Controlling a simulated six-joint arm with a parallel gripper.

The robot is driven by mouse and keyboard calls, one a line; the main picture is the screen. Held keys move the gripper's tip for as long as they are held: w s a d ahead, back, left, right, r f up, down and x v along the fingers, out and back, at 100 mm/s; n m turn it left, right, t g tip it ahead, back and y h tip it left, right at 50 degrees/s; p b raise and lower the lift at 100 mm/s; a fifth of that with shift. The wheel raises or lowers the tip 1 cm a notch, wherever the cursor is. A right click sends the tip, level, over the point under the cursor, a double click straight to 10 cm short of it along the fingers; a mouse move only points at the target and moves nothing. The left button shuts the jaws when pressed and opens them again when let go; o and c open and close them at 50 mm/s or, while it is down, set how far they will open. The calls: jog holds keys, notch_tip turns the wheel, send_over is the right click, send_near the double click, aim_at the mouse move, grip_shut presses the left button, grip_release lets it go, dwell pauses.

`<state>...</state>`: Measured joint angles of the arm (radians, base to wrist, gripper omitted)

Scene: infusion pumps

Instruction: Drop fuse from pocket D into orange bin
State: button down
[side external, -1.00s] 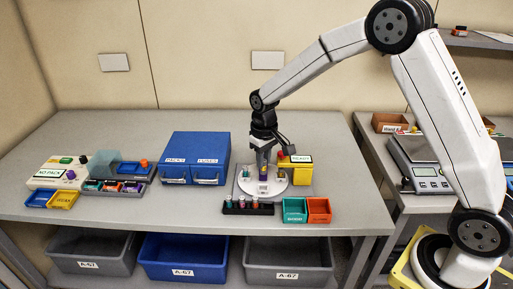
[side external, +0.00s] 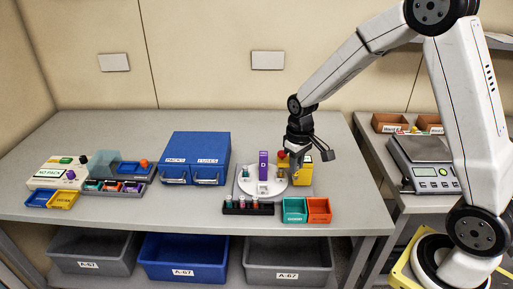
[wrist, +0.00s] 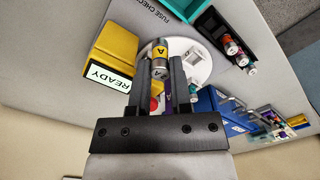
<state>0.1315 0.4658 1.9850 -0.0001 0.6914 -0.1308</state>
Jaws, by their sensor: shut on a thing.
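My gripper (wrist: 162,72) is shut on a silver fuse with a yellow band (wrist: 160,48) in the wrist view; the fuse sticks out past the fingertips. A purple marker with a D (side external: 263,160) stands on the plate. The orange bin (side external: 319,218) sits at the table's front, right of the teal bin (side external: 295,217). Its inside looks empty.
A black rack with several fuses (side external: 248,209) stands left of the bins. Blue drawers (side external: 195,158) are farther left. The table's front edge is just beyond the bins.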

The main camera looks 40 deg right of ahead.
jog(key=s+d, duration=0.3)
jog(key=s, duration=0.5)
jog(key=shift+s+f, duration=0.25)
jog(key=shift+a+f, duration=0.1)
jog(key=shift+f, duration=0.1)
jog(key=shift+f, duration=2.8)
jog(key=shift+c, duration=2.3)
grip_release()
jog(key=shift+r, duration=0.15)
notch_tip(320, 180, up, 8)
jog(key=shift+f, duration=0.25)
